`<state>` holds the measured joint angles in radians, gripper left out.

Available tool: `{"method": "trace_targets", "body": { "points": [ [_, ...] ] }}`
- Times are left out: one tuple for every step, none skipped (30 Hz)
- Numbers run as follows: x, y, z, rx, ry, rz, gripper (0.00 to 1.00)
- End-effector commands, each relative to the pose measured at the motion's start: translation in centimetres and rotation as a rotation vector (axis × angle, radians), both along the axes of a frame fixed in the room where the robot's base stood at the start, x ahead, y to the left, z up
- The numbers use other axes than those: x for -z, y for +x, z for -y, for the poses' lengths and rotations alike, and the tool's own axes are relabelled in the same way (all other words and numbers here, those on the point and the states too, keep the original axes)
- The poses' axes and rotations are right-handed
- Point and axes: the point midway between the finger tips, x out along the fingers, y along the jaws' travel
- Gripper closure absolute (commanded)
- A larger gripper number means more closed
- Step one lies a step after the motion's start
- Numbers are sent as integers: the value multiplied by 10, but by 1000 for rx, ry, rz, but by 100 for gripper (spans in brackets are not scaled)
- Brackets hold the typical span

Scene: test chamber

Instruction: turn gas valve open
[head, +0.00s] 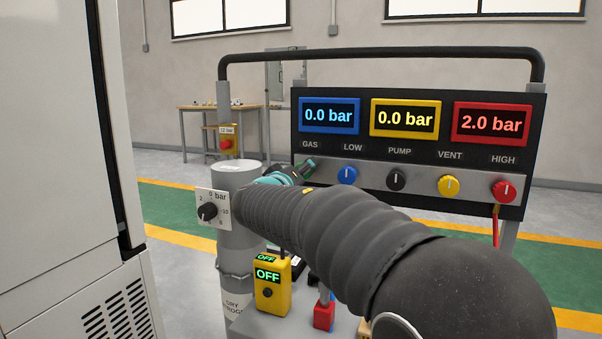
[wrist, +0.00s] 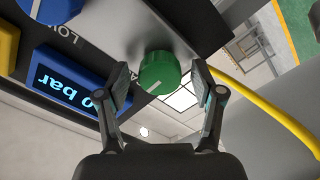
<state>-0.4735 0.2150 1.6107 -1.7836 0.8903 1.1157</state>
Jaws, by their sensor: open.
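The gas valve is a green round knob (wrist: 160,72) with a white pointer line, on the grey strip of the panel. In the wrist view it sits between the fingertips of my gripper (wrist: 161,85), which is open, with a gap showing on each side. I cannot tell how deep the fingers reach around it. In the head view my gripper (head: 304,168) is at the left end of the strip, below the GAS label, and mostly hides the knob there. The blue gas display (head: 329,116) reads 0.0 bar.
To the right on the strip are the blue LOW knob (head: 347,175), black PUMP knob (head: 396,180), yellow VENT knob (head: 449,186) and red HIGH knob (head: 504,190). A yellow hose (wrist: 265,105) runs at right in the wrist view.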

Motion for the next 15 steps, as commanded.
{"method": "trace_targets", "body": {
  "points": [
    [0, 0, 0, 0, 0, 0, 33],
    [0, 0, 0, 0, 0, 0, 33],
    [0, 0, 0, 0, 0, 0, 33],
    [0, 0, 0, 0, 0, 0, 33],
    [0, 0, 0, 0, 0, 0, 40],
    [0, 0, 0, 0, 0, 0, 50],
    [0, 0, 0, 0, 0, 0, 58],
    [0, 0, 0, 0, 0, 0, 65],
    [0, 0, 0, 0, 0, 0, 75],
    [0, 0, 0, 0, 0, 0, 83],
    [0, 0, 0, 0, 0, 0, 90],
    [0, 0, 0, 0, 0, 0, 93],
    [0, 0, 0, 0, 0, 0, 93],
    [0, 0, 0, 0, 0, 0, 93],
    [0, 0, 0, 0, -1, 0, 93]
  ]
}}
